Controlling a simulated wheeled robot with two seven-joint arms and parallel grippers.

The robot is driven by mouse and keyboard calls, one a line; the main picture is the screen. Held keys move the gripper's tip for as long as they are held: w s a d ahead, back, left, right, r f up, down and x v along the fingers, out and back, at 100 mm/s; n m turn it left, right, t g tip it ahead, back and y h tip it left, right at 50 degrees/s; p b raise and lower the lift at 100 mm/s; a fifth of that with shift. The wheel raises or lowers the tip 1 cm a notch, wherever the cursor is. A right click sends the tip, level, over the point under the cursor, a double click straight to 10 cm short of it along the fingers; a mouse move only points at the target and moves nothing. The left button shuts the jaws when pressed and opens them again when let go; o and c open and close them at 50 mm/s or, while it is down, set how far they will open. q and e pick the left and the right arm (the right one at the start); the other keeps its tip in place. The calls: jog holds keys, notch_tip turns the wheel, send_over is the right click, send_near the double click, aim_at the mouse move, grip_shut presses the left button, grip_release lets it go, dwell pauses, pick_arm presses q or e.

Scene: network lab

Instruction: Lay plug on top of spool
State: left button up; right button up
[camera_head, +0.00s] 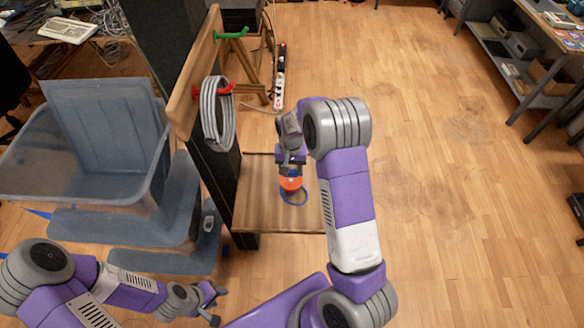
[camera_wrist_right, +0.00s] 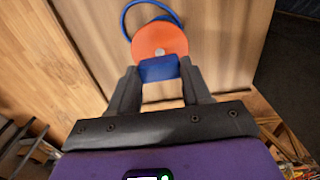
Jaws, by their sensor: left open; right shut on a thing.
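My right gripper (camera_head: 292,167) is over the wooden board in the head view. In the right wrist view its fingers (camera_wrist_right: 160,88) are shut on a blue block, which I take to be the plug (camera_wrist_right: 159,69). An orange round thing with a grey centre, probably the spool (camera_wrist_right: 160,37), is right beyond the block; it also shows below the gripper in the head view (camera_head: 290,184). I cannot tell whether plug and spool touch. A blue loop (camera_head: 294,202), like a cable, lies around or behind the orange thing. My left gripper (camera_head: 215,304) is open and empty at the lower left.
The wooden board (camera_head: 258,205) adjoins a dark upright panel (camera_head: 222,180). A grey-blue bin (camera_head: 95,150) stands left.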

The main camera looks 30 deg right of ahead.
jog(key=shift+f+b, duration=0.9)
jog(key=shift+f, duration=0.3)
jog(key=o, duration=1.1)
